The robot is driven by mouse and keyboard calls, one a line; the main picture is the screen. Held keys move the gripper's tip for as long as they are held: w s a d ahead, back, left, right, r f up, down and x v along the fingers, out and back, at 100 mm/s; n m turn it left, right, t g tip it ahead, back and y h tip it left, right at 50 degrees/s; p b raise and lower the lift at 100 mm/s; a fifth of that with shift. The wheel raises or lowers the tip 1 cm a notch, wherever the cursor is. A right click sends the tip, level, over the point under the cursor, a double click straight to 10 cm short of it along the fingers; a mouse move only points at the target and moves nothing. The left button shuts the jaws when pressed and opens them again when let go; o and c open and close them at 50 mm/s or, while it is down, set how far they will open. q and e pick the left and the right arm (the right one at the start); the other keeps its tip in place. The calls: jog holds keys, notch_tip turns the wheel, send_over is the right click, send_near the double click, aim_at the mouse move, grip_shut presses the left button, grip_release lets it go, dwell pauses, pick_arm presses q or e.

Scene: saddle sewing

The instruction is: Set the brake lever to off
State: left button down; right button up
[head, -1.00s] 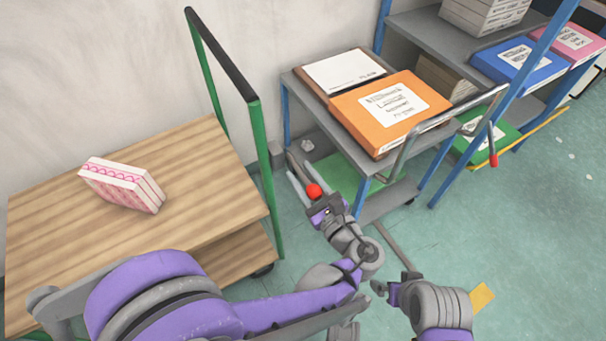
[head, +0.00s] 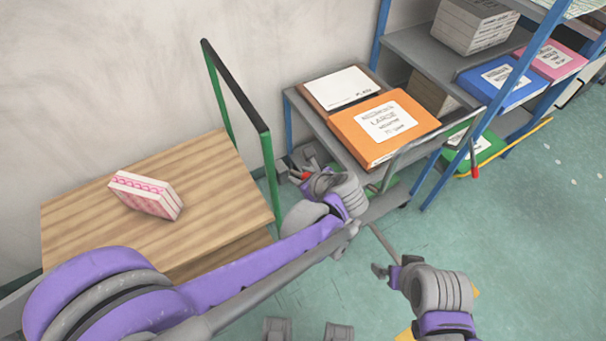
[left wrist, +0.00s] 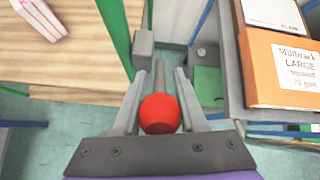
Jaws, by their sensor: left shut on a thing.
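The brake lever is a grey rod with a round red knob (left wrist: 160,113). In the left wrist view the knob sits between the two grey fingers of my left gripper (left wrist: 159,78), which is shut on it. In the head view the knob (head: 306,176) is mostly hidden by my left gripper (head: 300,170), low beside the cart with the orange box. The lever's lower end and any off marking cannot be made out. My right gripper (head: 381,272) is low and right of centre, away from the lever; its finger opening is unclear.
A wooden-topped trolley (head: 90,222) with a green-and-black handle and a pink-patterned block (head: 146,194) stands left. Shelves stand behind right. Green floor is clear at right.

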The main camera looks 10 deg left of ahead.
pick_arm(q)
jog(key=shift+w+a+r+g+h+p, duration=0.2)
jog(key=shift+w+r+g+h+p, duration=0.1)
jog(key=shift+r+g+h+p, duration=0.15)
jog(key=shift+w+a+r+g+h+p, duration=0.25)
jog(key=shift+g+p, duration=0.1)
jog(key=shift+g, duration=0.2)
jog(key=shift+w+a+r+g+h+p, duration=0.2)
jog(key=shift+w+g+h+p, duration=0.2)
jog(key=shift+g+h, duration=0.3)
jog(key=shift+c, duration=2.2)
grip_release()
jog(key=shift+f, duration=0.1)
jog(key=p+v, duration=0.1)
jog(key=v, duration=1)
jog(key=shift+w, duration=0.2)
